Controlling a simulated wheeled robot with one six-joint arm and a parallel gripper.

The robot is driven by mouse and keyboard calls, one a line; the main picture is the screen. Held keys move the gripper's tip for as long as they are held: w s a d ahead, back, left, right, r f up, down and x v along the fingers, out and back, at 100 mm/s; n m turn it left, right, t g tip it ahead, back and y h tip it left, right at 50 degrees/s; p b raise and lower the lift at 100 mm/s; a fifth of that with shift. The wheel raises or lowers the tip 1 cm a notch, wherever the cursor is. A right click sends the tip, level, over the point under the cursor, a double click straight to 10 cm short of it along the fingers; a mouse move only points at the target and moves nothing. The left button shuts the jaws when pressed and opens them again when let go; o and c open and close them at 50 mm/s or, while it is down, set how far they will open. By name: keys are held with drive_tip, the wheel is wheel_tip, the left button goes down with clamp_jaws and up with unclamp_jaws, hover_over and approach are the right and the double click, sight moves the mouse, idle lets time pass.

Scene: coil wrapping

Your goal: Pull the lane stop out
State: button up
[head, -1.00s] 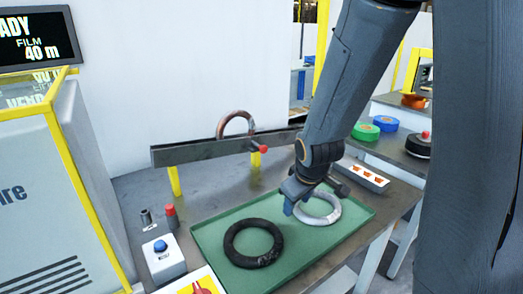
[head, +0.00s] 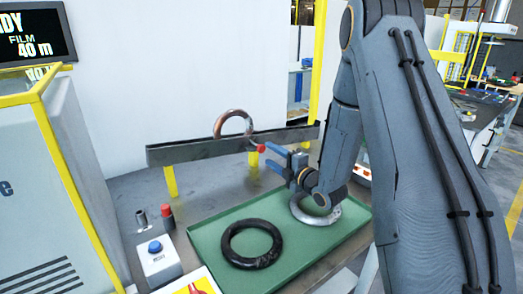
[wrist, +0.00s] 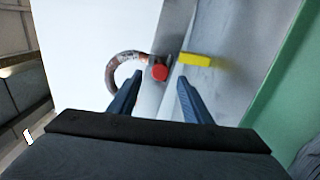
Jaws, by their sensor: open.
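The lane stop shows as a red knob (head: 261,148) on the near side of the dark raised lane (head: 205,151). A copper-brown coil (head: 234,123) stands upright in the lane beside it. My gripper (head: 272,157) is open, its blue fingers pointing left towards the knob from close by. In the wrist view the red knob (wrist: 160,72) lies ahead of and between the two fingertips (wrist: 160,80), with nothing held. The coil (wrist: 122,72) is just left of the knob there. The part of the stop behind the knob is hidden.
A green tray (head: 205,232) below the lane holds a black ring (head: 252,244) and a pale grey ring (head: 316,212). A box with a blue button (head: 157,256) and a red-topped post (head: 167,215) stand left of it. Yellow legs (head: 170,182) carry the lane.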

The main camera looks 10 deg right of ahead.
sight(263, 150)
drive_tip(key=p+x, duration=0.1)
drive_tip(key=x, duration=0.5)
drive_tip(key=shift+w+a, duration=0.1)
drive_tip(key=shift+w, duration=0.2)
